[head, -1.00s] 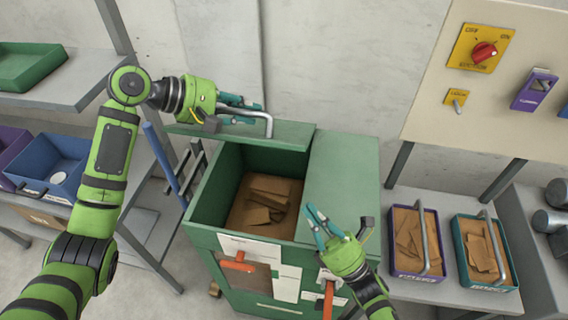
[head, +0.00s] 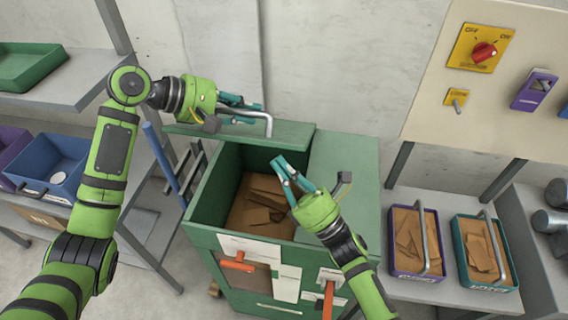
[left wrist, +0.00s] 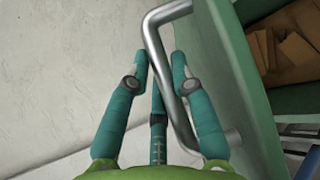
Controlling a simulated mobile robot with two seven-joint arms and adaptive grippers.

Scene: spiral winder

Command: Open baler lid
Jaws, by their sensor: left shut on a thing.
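The green baler (head: 250,246) stands in the middle of the head view, its left compartment open and holding brown cardboard pieces (head: 258,203). The green lid (head: 288,133) stands raised at the back edge of that opening. Its bent metal handle (head: 268,122) also shows in the left wrist view (left wrist: 155,45). My left gripper (head: 238,109) is shut on the handle, its teal fingers (left wrist: 162,78) around the bar. My right gripper (head: 283,172) is open and empty above the opening's right side. The contact at the handle is partly hidden in the head view.
A green top panel (head: 345,170) covers the baler's right part. Purple (head: 393,262) and teal (head: 466,272) bins with cardboard stand at right. Blue (head: 50,172) and green (head: 30,65) bins sit on left shelves. A control panel (head: 430,90) is on the right.

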